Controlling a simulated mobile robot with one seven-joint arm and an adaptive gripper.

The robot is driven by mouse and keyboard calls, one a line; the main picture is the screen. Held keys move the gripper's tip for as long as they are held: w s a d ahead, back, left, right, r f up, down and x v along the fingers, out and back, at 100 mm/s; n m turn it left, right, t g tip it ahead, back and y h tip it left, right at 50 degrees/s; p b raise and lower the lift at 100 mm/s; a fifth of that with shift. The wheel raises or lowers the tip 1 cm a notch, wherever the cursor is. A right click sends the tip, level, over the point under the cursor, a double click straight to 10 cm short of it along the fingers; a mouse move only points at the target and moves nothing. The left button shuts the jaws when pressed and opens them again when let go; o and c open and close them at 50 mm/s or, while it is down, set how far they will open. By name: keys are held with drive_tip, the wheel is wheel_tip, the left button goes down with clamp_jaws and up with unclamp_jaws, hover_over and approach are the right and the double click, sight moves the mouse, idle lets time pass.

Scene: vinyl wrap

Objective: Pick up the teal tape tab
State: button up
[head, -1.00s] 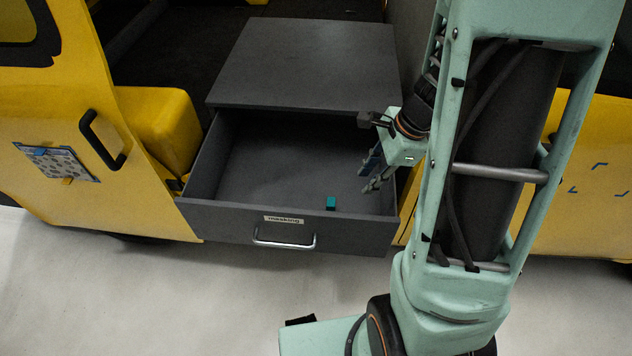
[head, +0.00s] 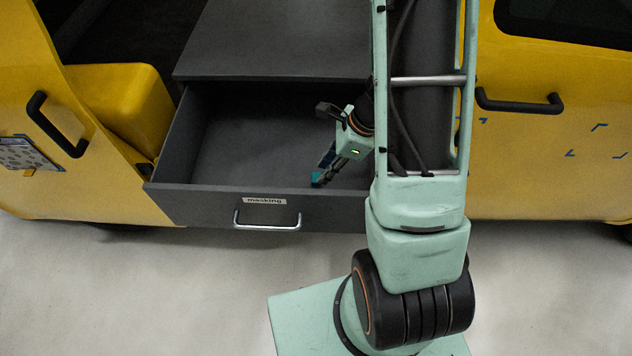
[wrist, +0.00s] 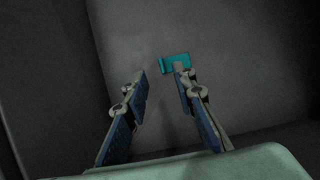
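The teal tape tab (head: 316,176) is a small teal block on the floor of the open drawer (head: 215,206), near its front panel. My gripper (head: 324,174) reaches down into the drawer, its fingertips right at the tab in the head view. In the wrist view, my gripper (wrist: 160,77) is open with a clear gap between its fingers. The tab (wrist: 167,63) lies just beyond the fingertips, mostly toward the right finger, which hides part of it. I cannot tell whether that finger touches it.
The drawer's front bears a "masking" label (head: 264,201) and a metal handle (head: 267,225). A grey top (head: 275,40) overhangs the drawer's back. Yellow vehicle panels (head: 545,165) stand on both sides. The rest of the drawer floor is clear.

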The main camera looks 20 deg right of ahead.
sight(315, 181)
drive_tip(key=b+x, duration=0.1)
drive_tip(key=x, duration=0.4)
drive_tip(key=shift+w+f, duration=0.15)
drive_tip(key=shift+f, duration=0.15)
drive_tip(key=shift+c, duration=0.4)
clamp_jaws()
